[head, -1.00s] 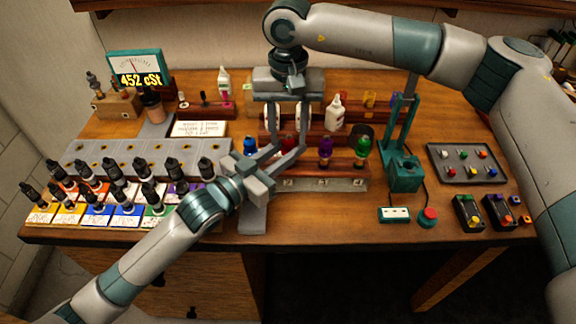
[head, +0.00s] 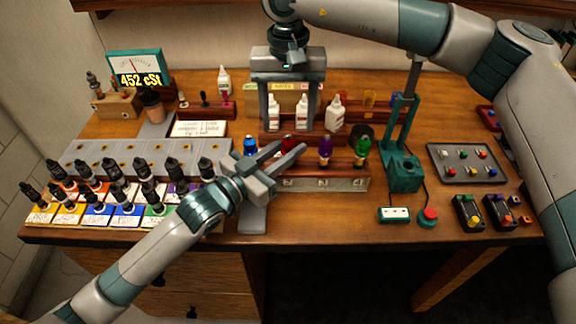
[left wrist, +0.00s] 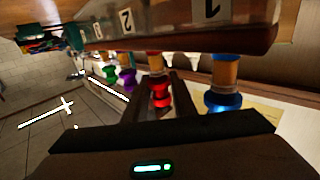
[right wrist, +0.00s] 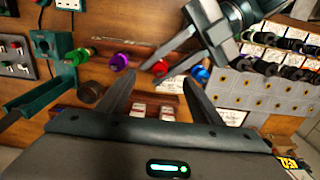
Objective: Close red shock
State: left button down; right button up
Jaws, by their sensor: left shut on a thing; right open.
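The red shock (head: 288,141) stands in the wooden stand (head: 325,170), between the blue shock (head: 250,146) and the purple shock (head: 325,150). My left gripper (head: 290,149) is shut on the red shock; in the left wrist view its red part (left wrist: 160,94) shows between the two fingers. Whether the shock's cap is fully seated cannot be told. My right gripper (head: 289,112) is open and empty, above and behind the red shock. In the right wrist view the red top (right wrist: 160,68) shows beyond the gap between its fingertips (right wrist: 160,85).
A green shock (head: 362,151) stands at the stand's right end. White bottles (head: 335,112) stand behind. A green press (head: 402,170) is to the right, near a grey tray (head: 467,165).

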jog(key=shift+r, duration=0.1)
notch_tip(320, 180, up, 12)
dwell(0.6)
pick_arm(q)
jog(key=c, duration=1.4)
grip_release()
jog(key=shift+s+a+f, duration=0.1)
jog(key=shift+s+a, duration=0.35)
jog(key=shift+b+v, duration=2.3)
jog(key=shift+v, duration=5.75)
pick_arm(e)
jog(key=shift+f, duration=2.4)
